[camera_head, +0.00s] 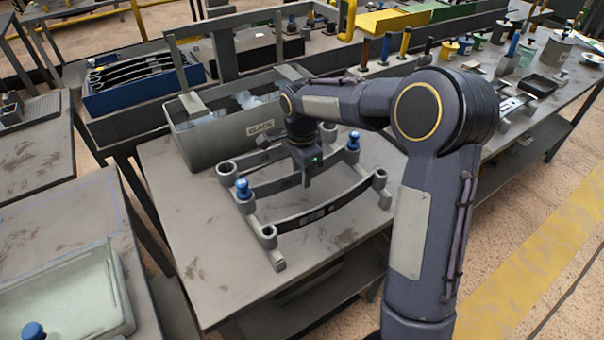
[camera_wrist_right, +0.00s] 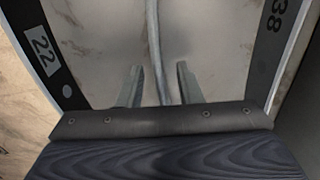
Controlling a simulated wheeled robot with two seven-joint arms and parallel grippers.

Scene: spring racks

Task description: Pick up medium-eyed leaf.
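A grey rack (camera_head: 277,262) on the near table holds three dark curved leaf springs with rolled or pegged ends. The near leaf (camera_head: 325,210) has an open eye at each end and a pale label. The middle leaf (camera_head: 272,188) ends at two blue-topped pegs. The far leaf (camera_head: 252,160) is partly hidden by my arm. My right gripper (camera_head: 308,180) points down over the middle leaf. In the right wrist view its open fingers (camera_wrist_right: 160,72) stand either side of a thin leaf edge (camera_wrist_right: 154,30), with gaps visible. Leaves marked 22 (camera_wrist_right: 42,45) and 38 (camera_wrist_right: 275,30) flank it. Which eyes are medium I cannot tell.
A blue crate (camera_head: 140,85) of dark leaves is at back left. A pale tray (camera_head: 75,300) lies at near left. The table left of the rack (camera_head: 200,250) is clear.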

